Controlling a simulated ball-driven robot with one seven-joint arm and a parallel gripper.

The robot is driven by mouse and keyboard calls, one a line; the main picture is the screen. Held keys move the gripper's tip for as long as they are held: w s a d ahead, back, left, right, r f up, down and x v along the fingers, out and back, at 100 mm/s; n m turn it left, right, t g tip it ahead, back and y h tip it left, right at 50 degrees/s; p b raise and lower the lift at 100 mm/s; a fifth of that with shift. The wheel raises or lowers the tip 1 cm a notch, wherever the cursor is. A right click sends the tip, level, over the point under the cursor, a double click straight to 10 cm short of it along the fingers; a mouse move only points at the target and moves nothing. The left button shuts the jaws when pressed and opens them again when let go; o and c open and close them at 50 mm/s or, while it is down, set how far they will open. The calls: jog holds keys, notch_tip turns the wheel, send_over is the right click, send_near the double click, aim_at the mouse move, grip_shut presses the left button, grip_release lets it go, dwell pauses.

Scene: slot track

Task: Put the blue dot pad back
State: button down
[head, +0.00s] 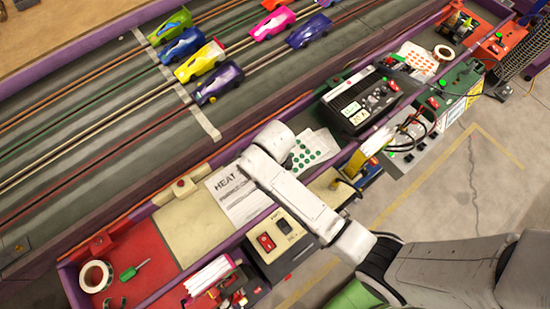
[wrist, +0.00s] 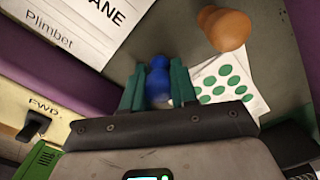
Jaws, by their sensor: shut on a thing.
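My gripper (wrist: 159,76) has its two green fingers shut on a small blue knob-shaped thing (wrist: 158,80) with a rounded top. No sheet with blue dots shows in either view, and I cannot tell whether this blue thing is the blue dot pad. A white pad with green dots (wrist: 218,80) lies just right of the fingers and also shows in the head view (head: 308,151). A white sheet with red-orange dots (head: 420,62) lies at the upper right in the head view. My arm hides the gripper in the head view.
A paper headed HEAT (head: 230,192) lies left of my arm. An orange-brown knob-shaped thing (wrist: 225,28) stands near the green-dot pad. A switch box (head: 283,240) and a black timer unit (head: 360,98) flank the arm. Several toy cars (head: 218,82) stand on the track.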

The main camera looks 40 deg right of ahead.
jog(key=c, duration=0.9)
grip_release()
jog(key=shift+f, duration=0.1)
notch_tip(320, 180, up, 12)
jog(key=shift+r+p, duration=0.15)
jog(key=shift+p, duration=0.3)
